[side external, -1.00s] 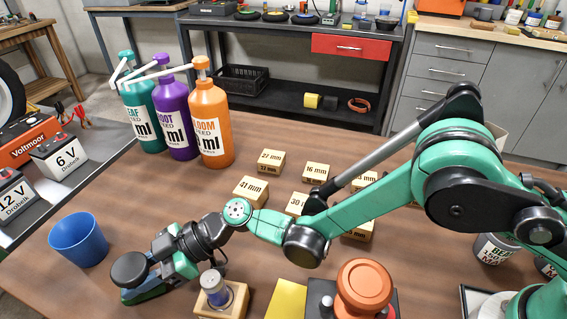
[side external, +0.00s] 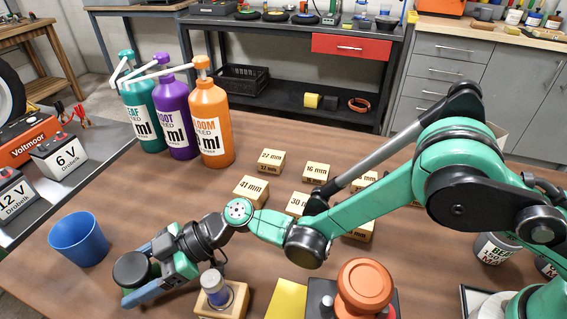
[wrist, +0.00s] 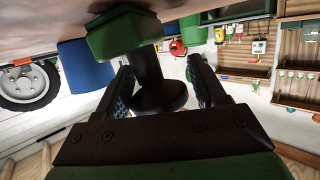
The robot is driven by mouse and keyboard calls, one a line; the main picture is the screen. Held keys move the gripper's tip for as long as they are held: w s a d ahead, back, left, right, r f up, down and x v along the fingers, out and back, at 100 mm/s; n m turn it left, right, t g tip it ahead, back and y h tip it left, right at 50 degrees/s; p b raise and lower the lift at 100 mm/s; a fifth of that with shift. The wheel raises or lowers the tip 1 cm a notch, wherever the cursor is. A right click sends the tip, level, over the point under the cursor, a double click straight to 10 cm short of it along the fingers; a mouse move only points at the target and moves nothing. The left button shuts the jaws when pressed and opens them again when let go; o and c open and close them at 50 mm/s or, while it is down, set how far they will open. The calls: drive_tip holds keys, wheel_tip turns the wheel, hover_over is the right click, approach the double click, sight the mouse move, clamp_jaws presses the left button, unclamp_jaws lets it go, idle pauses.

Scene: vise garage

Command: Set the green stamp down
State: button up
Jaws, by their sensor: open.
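The green stamp (side external: 131,270) is at the near left of the wooden table, right of and nearer than the blue cup. In the wrist view its green base (wrist: 122,38) is at the top against the table, and its black handle (wrist: 158,95) reaches between my fingers. My gripper (side external: 142,271) is low over the table with its fingers spread either side of the stamp. In the wrist view the open gripper (wrist: 160,68) shows gaps beside the handle. The side view hides most of the stamp's base.
The blue cup (side external: 79,239) stands just left of the stamp. A wooden block (side external: 221,304) with a small metal-topped piece is close on its right. A yellow pad (side external: 287,300) and an orange knob (side external: 363,287) are further right. Pump bottles (side external: 210,122) stand behind.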

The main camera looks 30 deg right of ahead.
drive_tip(key=v, duration=0.3)
drive_tip(key=shift+d, duration=0.1)
wheel_tip(320, 180, up, 6)
drive_tip(key=shift+w+r, duration=0.1)
drive_tip(key=shift+r, duration=0.05)
drive_tip(key=w+d+r+m+t+h, duration=0.1)
drive_tip(key=d+r+m+t+h, duration=0.25)
drive_tip(key=d, duration=0.55)
drive_tip(key=w+d+r+m+t+h, duration=0.25)
drive_tip(key=d+m, duration=0.25)
drive_tip(key=d, duration=0.4)
drive_tip(key=s+d+m+h, duration=0.4)
drive_tip(key=d, duration=0.5)
drive_tip(key=s+d+f+m+t+h, duration=0.1)
drive_tip(key=s+d+m+h, duration=0.3)
drive_tip(key=d, duration=0.6)
drive_tip(key=shift+s+f+m, duration=0.3)
drive_tip(key=shift+s+m, duration=0.05)
drive_tip(key=shift+m, duration=0.2)
